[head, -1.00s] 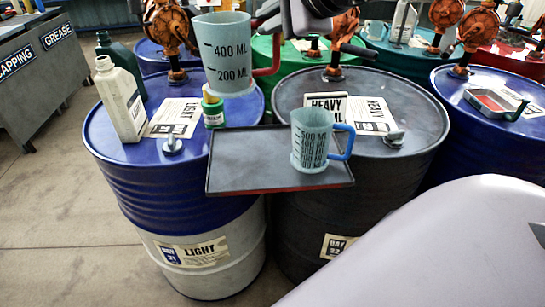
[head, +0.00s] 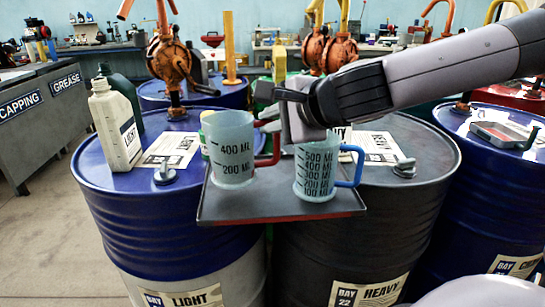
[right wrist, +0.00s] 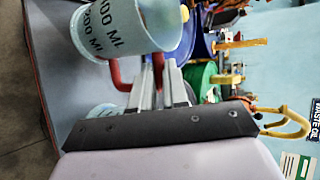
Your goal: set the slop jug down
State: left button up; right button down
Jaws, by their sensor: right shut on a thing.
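The red-handled jug (head: 231,150), pale and translucent with 400 ML and 200 ML marks, stands upright at the left part of the dark tray (head: 285,212). I cannot tell whether its base touches the tray. My right gripper (head: 268,117) is shut on its red handle, reaching in from the right. The right wrist view also shows the jug (right wrist: 125,28) beside the gripper fingers (right wrist: 160,85). A blue-handled jug (head: 316,172) stands on the tray just to the right, with a small gap. My left gripper is not in view.
The tray spans the blue LIGHT drum (head: 110,205) and the dark HEAVY drum (head: 425,205). A cream bottle (head: 116,128) and a dark green bottle (head: 122,88) stand at the left. A rusty pump (head: 170,60) rises behind. The tray's front strip is clear.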

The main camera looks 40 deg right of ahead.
notch_tip(320, 180, down, 4)
jog(key=shift+f+b, duration=0.2)
jog(key=shift+b, duration=0.85)
jog(key=shift+f, duration=0.15)
jog(key=c, duration=1.5)
grip_release()
jog(key=shift+f, duration=0.1)
jog(key=o, duration=0.4)
